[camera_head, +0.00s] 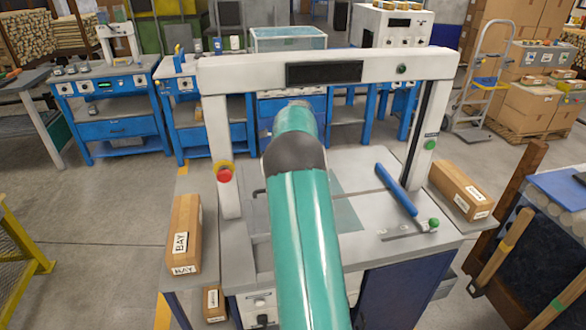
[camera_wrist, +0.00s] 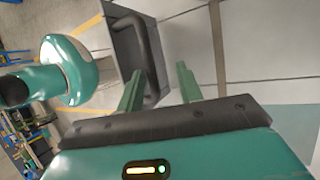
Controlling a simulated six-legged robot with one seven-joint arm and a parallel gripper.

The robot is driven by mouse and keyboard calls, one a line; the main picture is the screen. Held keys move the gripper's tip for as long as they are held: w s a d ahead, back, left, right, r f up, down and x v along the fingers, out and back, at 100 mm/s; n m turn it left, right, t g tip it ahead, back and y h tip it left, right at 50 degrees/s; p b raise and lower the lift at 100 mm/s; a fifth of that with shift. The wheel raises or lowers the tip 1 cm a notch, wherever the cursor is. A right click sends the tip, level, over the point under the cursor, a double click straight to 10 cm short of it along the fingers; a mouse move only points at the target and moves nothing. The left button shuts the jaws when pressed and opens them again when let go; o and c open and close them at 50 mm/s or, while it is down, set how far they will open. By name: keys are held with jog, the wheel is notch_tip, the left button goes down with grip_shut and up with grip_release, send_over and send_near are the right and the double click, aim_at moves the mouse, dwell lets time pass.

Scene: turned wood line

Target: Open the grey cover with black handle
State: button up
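The black handle (camera_wrist: 151,60) is a bent bar on the dark grey cover (camera_wrist: 122,46), at the upper left of the wrist view. My gripper (camera_wrist: 159,69) is open, with its two green fingers apart. In the picture the near part of the handle shows between the fingers; I cannot tell whether they touch it. In the camera_head view a bit of the black handle (camera_head: 258,192) shows just left of my teal arm. My arm hides my gripper and most of the cover there.
A white gantry frame (camera_head: 390,70) spans the bench around my arm. A blue bar (camera_head: 396,190) lies on the bench top at right. Wooden blocks labelled BAY (camera_head: 186,225) stand at left, with another block (camera_head: 461,190) at right. Blue workbenches (camera_head: 112,115) stand behind.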

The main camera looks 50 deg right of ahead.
jog(key=d, duration=0.9)
jog(key=shift+w, duration=0.45)
jog(key=shift+d, duration=0.1)
